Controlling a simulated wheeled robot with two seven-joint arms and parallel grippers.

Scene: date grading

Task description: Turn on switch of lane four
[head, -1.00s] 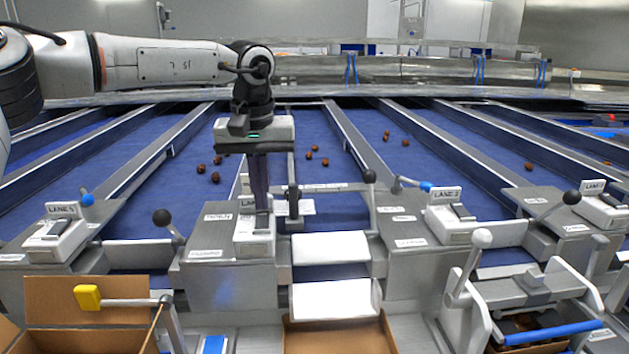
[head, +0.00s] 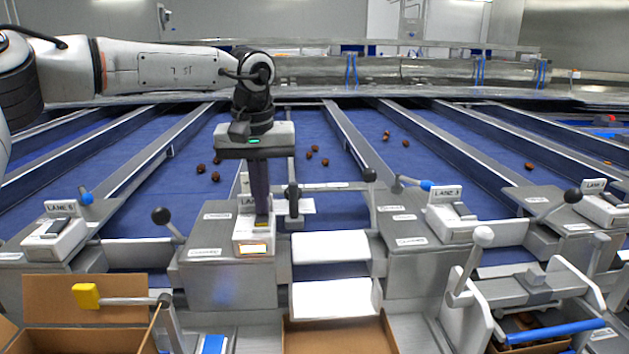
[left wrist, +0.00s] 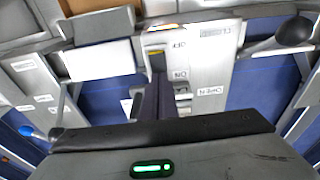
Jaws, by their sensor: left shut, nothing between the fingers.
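A white switch box (head: 241,236) stands between the boxes signed LANE 5 and LANE 3. Its own sign is mostly hidden behind my gripper, with only "LA" readable. My left gripper (head: 262,215) is shut and empty, pointing down with its tips at the box's rocker. The amber window (head: 253,249) on the box front is lit. In the left wrist view, my dark fingers (left wrist: 152,98) reach the switch beside the OFF and ON markings, and the amber strip (left wrist: 160,27) shows there. The fingers hide part of the rocker. My right gripper is not in view.
The LANE 5 box (head: 56,238) and LANE 3 box (head: 452,222) stand either side. Levers with black knobs (head: 161,215) (head: 370,175) rise near my gripper. Dates lie on the blue belts; cardboard boxes (head: 85,298) stand in front.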

